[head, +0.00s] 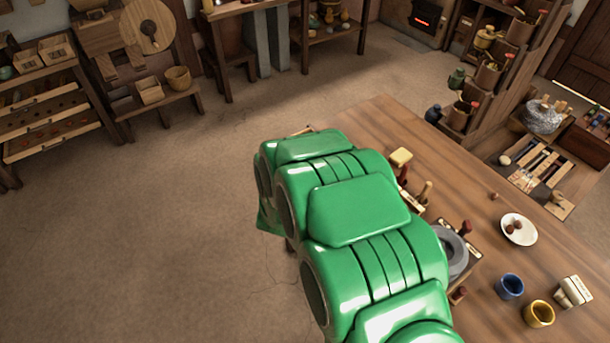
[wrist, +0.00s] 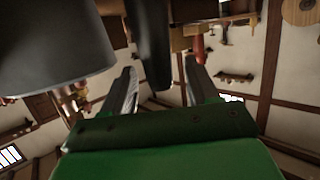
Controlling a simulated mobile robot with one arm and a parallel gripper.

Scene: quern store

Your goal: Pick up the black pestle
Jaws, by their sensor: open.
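A black, rounded, elongated thing that looks like the black pestle (wrist: 153,45) shows in the wrist view, running down from the top edge. My gripper (wrist: 160,66) is open, with one finger on each side of this black thing. A gap shows on both sides, so neither finger appears to touch it. In the head view my green arm hides the gripper and the black pestle.
A large dark grey rounded body (wrist: 55,45) is close on the left in the wrist view. In the head view, the wooden table (head: 385,125) holds a grey round stone (head: 452,252), a white plate (head: 519,228), a blue cup (head: 509,287) and a yellow cup (head: 539,313).

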